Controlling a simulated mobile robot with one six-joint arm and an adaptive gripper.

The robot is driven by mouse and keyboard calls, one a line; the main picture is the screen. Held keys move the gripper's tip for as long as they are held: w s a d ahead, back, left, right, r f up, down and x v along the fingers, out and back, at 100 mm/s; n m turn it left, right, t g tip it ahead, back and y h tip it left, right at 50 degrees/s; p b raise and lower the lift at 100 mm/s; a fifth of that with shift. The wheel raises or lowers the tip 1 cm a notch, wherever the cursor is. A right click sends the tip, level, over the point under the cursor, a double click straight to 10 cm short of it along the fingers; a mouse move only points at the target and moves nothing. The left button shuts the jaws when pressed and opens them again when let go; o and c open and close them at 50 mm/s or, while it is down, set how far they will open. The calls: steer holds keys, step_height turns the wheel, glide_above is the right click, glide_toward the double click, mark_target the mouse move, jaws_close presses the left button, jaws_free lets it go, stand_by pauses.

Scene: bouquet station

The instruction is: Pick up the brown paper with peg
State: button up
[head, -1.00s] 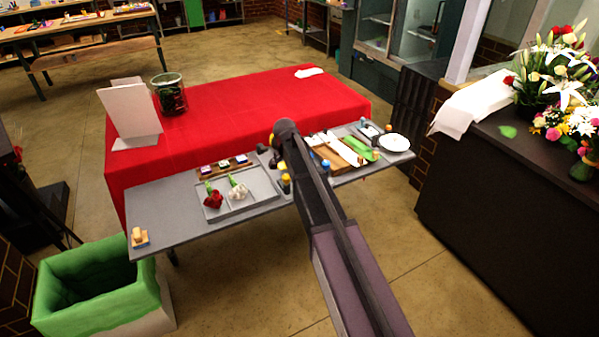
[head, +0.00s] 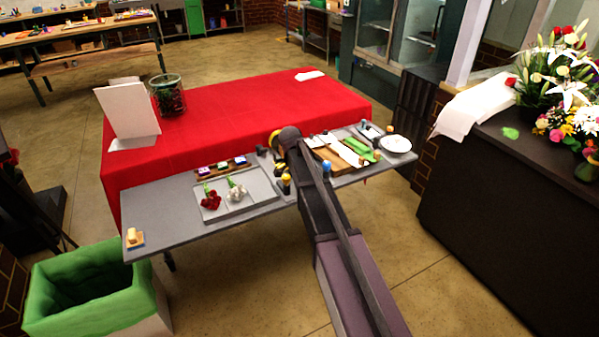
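A flat brown piece (head: 328,157) lies on the right half of the grey table, partly under a white strip. It may be the brown paper, but I cannot make out a peg on it. My arm reaches from the lower right to the table, and its dark end is left of the brown piece. My gripper (head: 277,158) is mostly hidden by the arm and small dark items there, so its fingers cannot be made out. I see nothing clearly held.
The grey table (head: 175,222) also bears a tray (head: 262,186) with red and white flowers, green strips (head: 360,148), a white plate (head: 396,144) and small bottles (head: 327,168). A red-covered table (head: 230,105) stands behind. A green-lined bin (head: 85,312) is at lower left. The grey table's left part is mostly clear.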

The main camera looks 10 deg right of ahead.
jaws_close()
steer(key=shift+r, duration=0.15)
stand_by(0.4)
step_height(320, 180, up, 10)
steer(key=p, duration=1)
steer(key=shift+f, duration=0.2)
stand_by(0.5)
steer(key=shift+s, duration=0.1)
